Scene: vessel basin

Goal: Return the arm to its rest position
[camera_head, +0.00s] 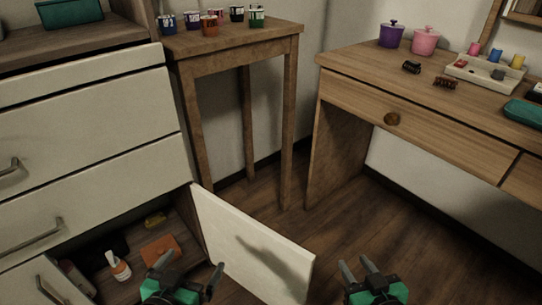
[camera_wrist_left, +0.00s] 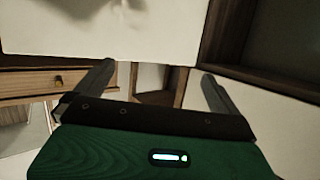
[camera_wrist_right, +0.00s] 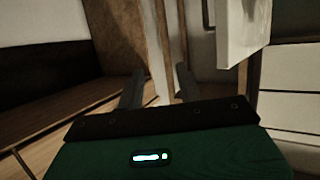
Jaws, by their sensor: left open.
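My left gripper (camera_head: 191,265) is open and empty at the lower middle of the head view, in front of the open cabinet compartment and beside its door. In the left wrist view its two fingers (camera_wrist_left: 156,75) stand wide apart with nothing between them. My right gripper (camera_head: 355,261) is to the right of the open door, over the floor. In the right wrist view its fingers (camera_wrist_right: 160,70) are closer together, with a visible empty gap. Neither gripper appears to touch anything.
The white cabinet door (camera_head: 255,245) stands open between the grippers. A small table (camera_head: 235,38) bears several cups. A desk (camera_head: 440,104) stands right. Floor (camera_head: 430,250) at right is clear.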

